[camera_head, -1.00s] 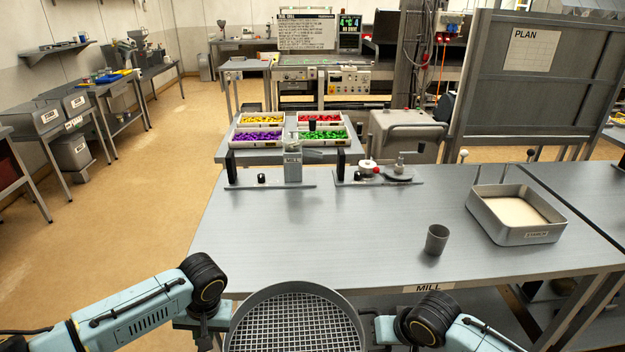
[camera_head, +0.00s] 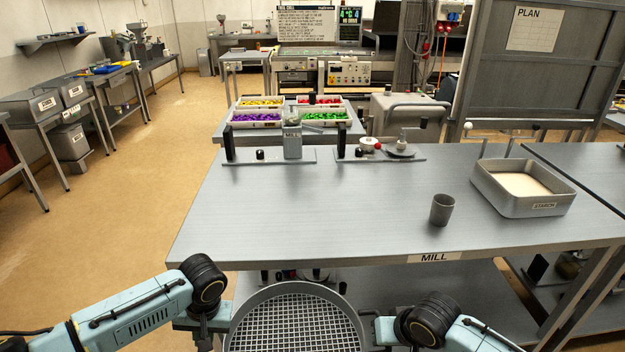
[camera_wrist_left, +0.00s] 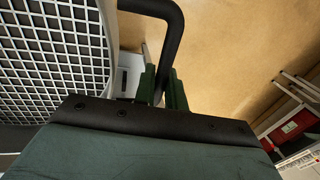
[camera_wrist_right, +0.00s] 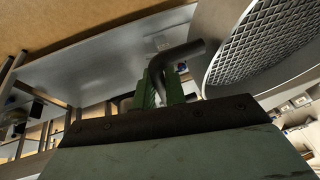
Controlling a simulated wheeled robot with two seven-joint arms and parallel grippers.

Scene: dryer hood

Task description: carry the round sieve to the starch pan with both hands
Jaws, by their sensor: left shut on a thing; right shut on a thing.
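The round sieve (camera_head: 296,322), a grey rim with a wire mesh, is held level in front of me at the bottom of the head view. My left gripper (camera_wrist_left: 164,88) is shut on its black handle (camera_wrist_left: 174,45) on the left side. My right gripper (camera_wrist_right: 166,88) is shut on the other handle (camera_wrist_right: 180,55) on the right side. The sieve is in front of the near edge of the table, apart from it. The starch pan (camera_head: 507,207), a square grey tray with pale powder, stands on the table at the right.
A grey cup (camera_head: 442,209) stands on the table (camera_head: 330,217) left of the pan. Two mill fixtures (camera_head: 292,140) (camera_head: 400,150) stand along the far edge. The table's middle is clear. Bins of coloured pieces (camera_head: 255,121) stand behind.

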